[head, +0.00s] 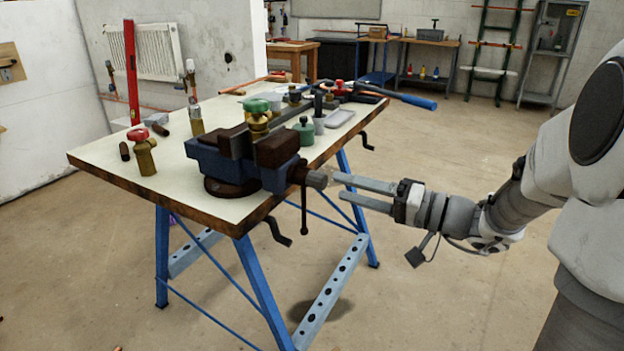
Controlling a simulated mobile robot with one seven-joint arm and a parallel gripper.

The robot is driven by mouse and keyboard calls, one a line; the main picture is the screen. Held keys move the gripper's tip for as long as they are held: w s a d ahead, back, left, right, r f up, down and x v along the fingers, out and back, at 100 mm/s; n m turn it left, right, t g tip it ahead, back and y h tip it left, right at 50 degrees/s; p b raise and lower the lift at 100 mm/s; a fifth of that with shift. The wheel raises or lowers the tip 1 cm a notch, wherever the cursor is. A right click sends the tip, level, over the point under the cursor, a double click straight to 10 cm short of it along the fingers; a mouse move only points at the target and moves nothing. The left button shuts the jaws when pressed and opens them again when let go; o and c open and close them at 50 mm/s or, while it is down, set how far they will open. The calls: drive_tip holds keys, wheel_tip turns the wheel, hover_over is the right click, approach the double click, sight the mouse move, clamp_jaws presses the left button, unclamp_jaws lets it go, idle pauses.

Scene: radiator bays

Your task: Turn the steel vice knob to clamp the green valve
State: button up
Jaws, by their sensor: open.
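The blue and brown vice (215,160) is mounted at the front right corner of the workbench. Its steel knob (317,180) sticks out to the right past the bench edge, with a handle bar hanging down beside it. The green valve (256,106), with a brass body, stands upright at the vice jaws; I cannot tell whether the jaws touch it. My gripper (337,186) is open and reaches in from the right. Its two long fingers point at the knob, with their tips at or just short of it. I cannot tell whether they straddle it.
The workbench (90,163) has blue legs and a pale top. A red-handled valve (144,150), a green bottle (303,132), a red level (131,70) and a blue-handled tool (415,101) are on or by it. A crank (277,232) hangs below the front edge. Floor to the right is clear.

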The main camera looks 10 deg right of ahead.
sight(325, 182)
drive_tip(key=shift+x, duration=2.5)
clamp_jaws()
